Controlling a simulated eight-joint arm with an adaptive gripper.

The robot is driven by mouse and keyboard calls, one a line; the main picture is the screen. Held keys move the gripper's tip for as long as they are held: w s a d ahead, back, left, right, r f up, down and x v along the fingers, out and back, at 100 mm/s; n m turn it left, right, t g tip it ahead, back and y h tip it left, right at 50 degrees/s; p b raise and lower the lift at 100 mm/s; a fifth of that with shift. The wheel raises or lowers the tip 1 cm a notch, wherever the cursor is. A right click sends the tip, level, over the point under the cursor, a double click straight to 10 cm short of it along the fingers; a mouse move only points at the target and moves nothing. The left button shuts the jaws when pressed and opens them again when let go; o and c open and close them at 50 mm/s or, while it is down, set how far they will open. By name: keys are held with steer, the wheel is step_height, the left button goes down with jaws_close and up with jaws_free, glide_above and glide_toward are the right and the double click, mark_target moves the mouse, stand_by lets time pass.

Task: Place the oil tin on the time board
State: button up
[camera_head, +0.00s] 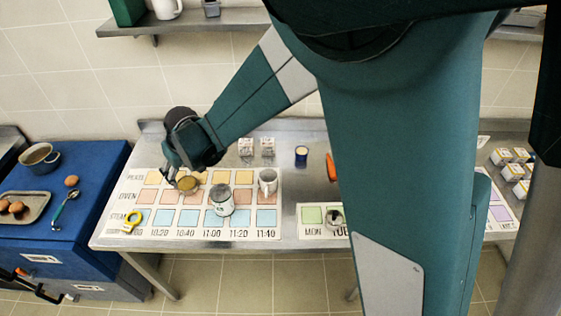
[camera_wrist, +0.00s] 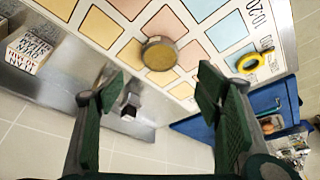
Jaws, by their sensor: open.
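The time board (camera_head: 130,200) lies on the steel table, with rows of coloured squares and times along its front. I cannot tell for sure which object is the oil tin. A small dark and grey block-like item (camera_wrist: 130,106) stands on bare steel just off the board's back edge in the wrist view; it may be the tin. My arm hides that spot in the head view. My gripper (camera_wrist: 160,88) is open and empty, its fingers on either side of this item in the picture; the head view shows it (camera_head: 176,172) above the board's back left.
Small boxes (camera_head: 246,147) and a blue pot (camera_head: 301,154) stand behind. Bare steel lies between.

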steer(key=s+d+r+m+t, duration=0.1)
steer(key=d+r, duration=0.5)
steer(key=d, duration=0.4)
steer(key=s+d+r+m+h, duration=0.15)
steer(key=d+r, duration=0.35)
steer(key=d, duration=0.6)
steer(key=s+d+r+m+t+y, duration=0.1)
steer(key=d+r+m, duration=0.1)
steer(key=d+r, duration=0.6)
steer(key=s+d+m+t+h, duration=0.1)
steer(key=s+d+m, duration=0.1)
steer(key=s+d, duration=0.7)
steer(key=s+d+m+t+h, duration=0.1)
steer(key=s+d, duration=0.7)
steer(key=d, duration=0.8)
steer(key=shift+s+d+m+h, duration=0.15)
steer(key=shift+s+m+h, duration=0.2)
steer(key=shift+m, duration=0.4)
